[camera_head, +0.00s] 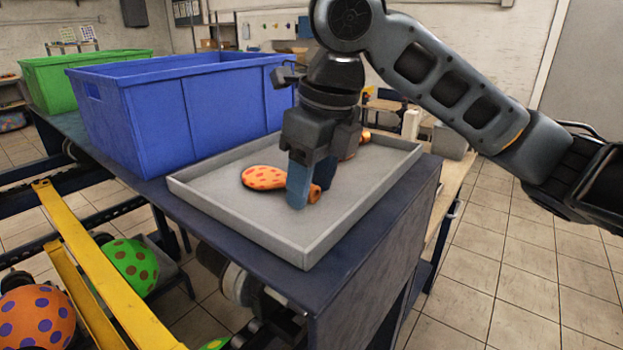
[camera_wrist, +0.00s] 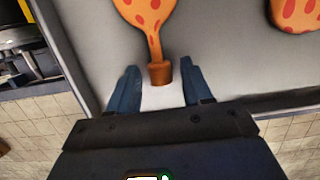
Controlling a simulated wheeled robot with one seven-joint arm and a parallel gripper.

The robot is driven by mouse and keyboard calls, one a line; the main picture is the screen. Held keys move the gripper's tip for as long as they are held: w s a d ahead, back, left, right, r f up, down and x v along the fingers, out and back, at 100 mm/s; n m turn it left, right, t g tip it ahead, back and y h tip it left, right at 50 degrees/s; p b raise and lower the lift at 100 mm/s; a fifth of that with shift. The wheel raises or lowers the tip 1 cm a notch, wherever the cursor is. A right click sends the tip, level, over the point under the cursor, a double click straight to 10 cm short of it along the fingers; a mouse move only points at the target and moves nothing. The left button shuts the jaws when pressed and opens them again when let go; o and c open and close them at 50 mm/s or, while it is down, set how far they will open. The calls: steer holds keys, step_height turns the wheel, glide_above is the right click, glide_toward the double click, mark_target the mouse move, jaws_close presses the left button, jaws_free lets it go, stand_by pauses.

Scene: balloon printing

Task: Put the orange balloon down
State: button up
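The orange balloon (camera_head: 263,178), flat with red-orange dots, lies in the grey tray (camera_head: 224,207). Its body and narrow neck also show at the top of the wrist view (camera_wrist: 146,14). My gripper (camera_head: 302,188) points down into the tray over the balloon's neck end, hiding part of it in the head view. In the wrist view my gripper (camera_wrist: 160,88) has its two blue fingers spread. The brown rolled neck end sits between their tips with gaps on both sides, and the fingers do not appear to touch it.
A second orange dotted balloon (camera_wrist: 295,12) lies in the tray to the right, mostly hidden behind my gripper in the head view. A blue crate (camera_head: 180,110) stands left of the tray, with a green crate (camera_head: 50,75) beyond. Round dotted balloons (camera_head: 130,265) sit below, by yellow rails.

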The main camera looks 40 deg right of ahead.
step_height(320, 180, up, 12)
steer(key=s, duration=0.2)
steer(key=shift+s+d, duration=0.15)
steer(key=shift+d, duration=0.25)
stand_by(0.6)
